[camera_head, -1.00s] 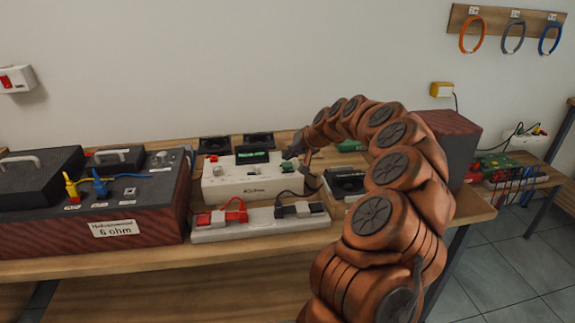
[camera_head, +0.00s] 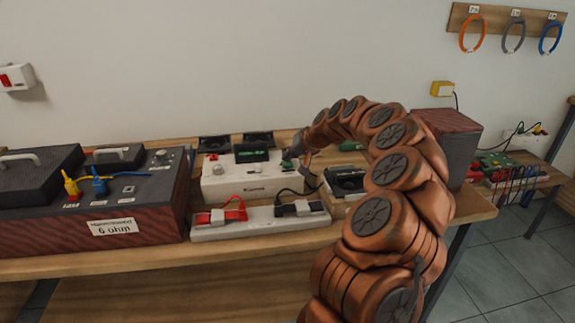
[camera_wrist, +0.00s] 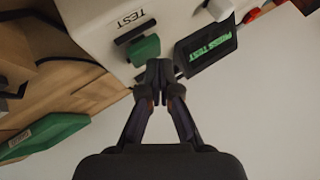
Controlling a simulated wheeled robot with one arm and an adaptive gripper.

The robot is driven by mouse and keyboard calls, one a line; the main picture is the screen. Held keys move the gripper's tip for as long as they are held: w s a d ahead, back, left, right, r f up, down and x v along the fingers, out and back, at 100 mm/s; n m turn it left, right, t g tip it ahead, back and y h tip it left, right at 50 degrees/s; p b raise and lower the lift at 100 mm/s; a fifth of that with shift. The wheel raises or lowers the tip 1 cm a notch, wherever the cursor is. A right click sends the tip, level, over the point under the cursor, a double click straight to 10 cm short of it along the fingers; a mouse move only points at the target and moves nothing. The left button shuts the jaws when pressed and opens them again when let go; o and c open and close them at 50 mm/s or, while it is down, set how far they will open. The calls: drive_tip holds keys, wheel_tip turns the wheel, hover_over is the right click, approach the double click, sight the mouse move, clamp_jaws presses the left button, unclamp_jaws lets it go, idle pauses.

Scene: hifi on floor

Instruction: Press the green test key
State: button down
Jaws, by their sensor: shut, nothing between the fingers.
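The white tester box (camera_head: 240,182) stands on the wooden bench. It fills the upper left of the wrist view (camera_wrist: 85,20). The green test key (camera_wrist: 146,50) is on its face beside the printed word TEST. A small dark display (camera_wrist: 207,47) next to the key shows green text that reads PRESS TEST, upside down. My gripper (camera_wrist: 158,74) is shut and empty. Its fingertips are just below the key's lower edge in the wrist view; I cannot tell whether they touch it. In the head view my gripper (camera_head: 296,152) is at the box's right end and partly hides the key.
A white strip (camera_head: 260,223) with red and black clips lies in front of the box. A large box marked 6 ohm (camera_head: 105,220) stands at left. A black-topped device (camera_head: 345,181) is close at right. A green piece (camera_wrist: 43,135) lies on the bench.

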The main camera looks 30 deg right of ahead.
sight(289, 164)
drive_tip(key=shift+f+b, duration=0.35)
drive_tip(key=shift+f, duration=0.2)
idle(0.9)
drive_tip(key=shift+r, duration=1.15)
drive_tip(key=shift+r+p, duration=0.8)
drive_tip(key=shift+r, duration=1.6)
